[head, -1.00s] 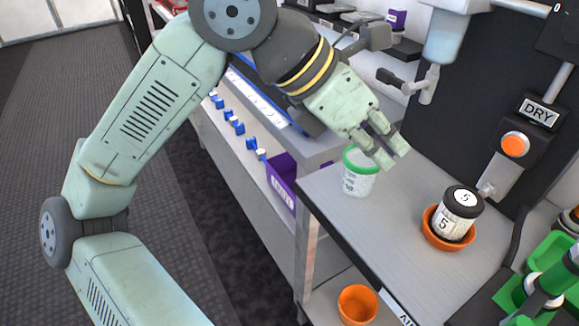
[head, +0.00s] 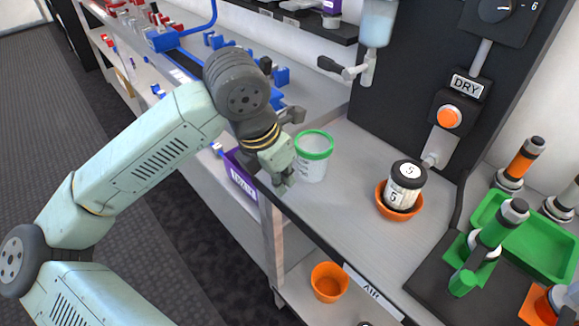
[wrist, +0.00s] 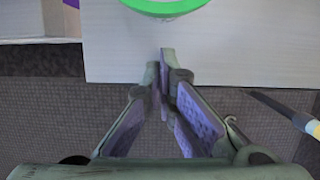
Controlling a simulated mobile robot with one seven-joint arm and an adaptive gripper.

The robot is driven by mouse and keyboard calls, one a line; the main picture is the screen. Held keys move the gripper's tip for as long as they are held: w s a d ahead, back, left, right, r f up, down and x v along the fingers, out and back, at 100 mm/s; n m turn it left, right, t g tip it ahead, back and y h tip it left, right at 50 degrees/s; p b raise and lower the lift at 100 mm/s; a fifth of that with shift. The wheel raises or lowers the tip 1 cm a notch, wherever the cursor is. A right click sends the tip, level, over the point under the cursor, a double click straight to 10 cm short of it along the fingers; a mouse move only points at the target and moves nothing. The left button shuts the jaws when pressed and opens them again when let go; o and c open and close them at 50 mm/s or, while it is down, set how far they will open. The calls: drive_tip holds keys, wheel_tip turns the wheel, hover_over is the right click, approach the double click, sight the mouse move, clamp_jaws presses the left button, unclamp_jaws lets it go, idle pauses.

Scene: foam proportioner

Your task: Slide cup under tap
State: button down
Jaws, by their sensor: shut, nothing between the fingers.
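The cup (head: 312,160), clear with a green rim and markings, stands upright on the grey counter near its front edge. Part of its green rim (wrist: 166,6) shows at the top of the wrist view. The tap (head: 345,70), with a dark handle, hangs below a clear vessel on the black panel, behind and to the right of the cup. My gripper (head: 284,185) is shut and empty, low at the counter's front edge, just left of the cup. In the wrist view its fingertips (wrist: 165,58) point toward the cup with a gap between.
An orange bowl (head: 417,213) holding a jar labelled 5 (head: 405,184) stands right of the cup. A purple bin (head: 240,178) sits left, by my gripper. Another orange bowl (head: 329,282) is on the lower shelf. A green tray (head: 555,256) lies at the right. Counter between cup and panel is clear.

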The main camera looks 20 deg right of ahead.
sight(316, 156)
drive_tip(key=shift+w+d+r, duration=0.1)
drive_tip(key=shift+w+d, duration=0.2)
drive_tip(key=shift+d, duration=0.55)
drive_tip(key=shift+w+d+p, duration=0.1)
drive_tip(key=shift+d+p, duration=0.1)
drive_tip(key=shift+p, duration=0.1)
drive_tip(key=shift+w+d+f+b, duration=0.15)
drive_tip(key=shift+d+f+b, duration=0.1)
drive_tip(key=shift+b, duration=0.1)
drive_tip(key=d+b, duration=0.1)
drive_tip(key=d, duration=0.1)
drive_tip(key=w+d+b, duration=0.1)
drive_tip(key=d, duration=0.1)
drive_tip(key=w+d+b, duration=0.1)
drive_tip(key=shift+w+d, duration=0.1)
drive_tip(key=shift+d, duration=0.3)
drive_tip(key=shift+w+d+r, duration=0.1)
drive_tip(key=shift+d+r, duration=0.1)
drive_tip(key=shift+d, duration=0.05)
